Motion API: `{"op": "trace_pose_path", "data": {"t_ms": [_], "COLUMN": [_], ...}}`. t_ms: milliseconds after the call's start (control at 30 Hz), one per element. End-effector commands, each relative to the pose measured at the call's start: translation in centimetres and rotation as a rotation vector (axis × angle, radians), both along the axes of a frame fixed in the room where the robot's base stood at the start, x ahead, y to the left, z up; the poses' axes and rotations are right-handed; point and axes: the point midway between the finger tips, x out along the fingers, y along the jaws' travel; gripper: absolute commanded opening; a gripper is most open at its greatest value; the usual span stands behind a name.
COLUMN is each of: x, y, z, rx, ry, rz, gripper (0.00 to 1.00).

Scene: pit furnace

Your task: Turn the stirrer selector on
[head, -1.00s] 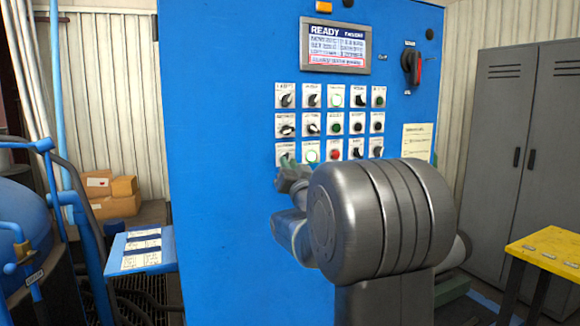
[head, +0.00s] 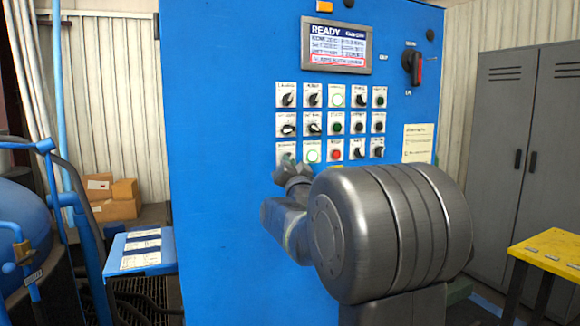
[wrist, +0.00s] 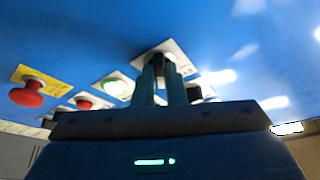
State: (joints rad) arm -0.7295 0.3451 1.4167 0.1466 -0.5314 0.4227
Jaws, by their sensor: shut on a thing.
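The blue control cabinet (head: 215,150) carries rows of small selectors and buttons, with labels too small to read. My gripper (head: 288,168) is at the left end of the third row, in front of the leftmost selector there. In the wrist view my gripper (wrist: 162,72) has its two fingers shut on a dark selector knob (wrist: 159,62), in front of its white plate (wrist: 178,56). The fingers hide much of the knob, so I cannot tell its angle. I cannot read which label belongs to it.
A green-lit button (wrist: 117,85), a red button (wrist: 88,101) and a red mushroom button (wrist: 28,96) are beside the fingers. A screen (head: 338,45) reads READY. A red-black rotary switch (head: 413,66) is at the upper right. Grey lockers (head: 500,150) stand right, a yellow table (head: 550,250) before them.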

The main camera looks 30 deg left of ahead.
Motion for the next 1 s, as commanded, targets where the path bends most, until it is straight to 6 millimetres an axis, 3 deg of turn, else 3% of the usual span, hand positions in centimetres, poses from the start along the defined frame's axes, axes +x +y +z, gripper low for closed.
{"op": "trace_pose_path", "data": {"t_ms": [33,67,133,167,567,1000], "x": [0.0,0.0,0.0,0.0,-0.7,-7.2], "y": [0.0,0.0,0.0,0.0,-0.5,-5.5], "z": [0.0,0.0,0.0,0.0,-0.3,-3.2], "rx": [0.000,0.000,0.001,0.001,0.000,0.001], "ry": [0.002,0.002,0.001,0.001,0.000,-0.001], "rz": [0.000,0.000,0.000,0.000,0.000,0.000], "gripper": [0.00,0.17,0.30,0.33,0.33,0.33]}}
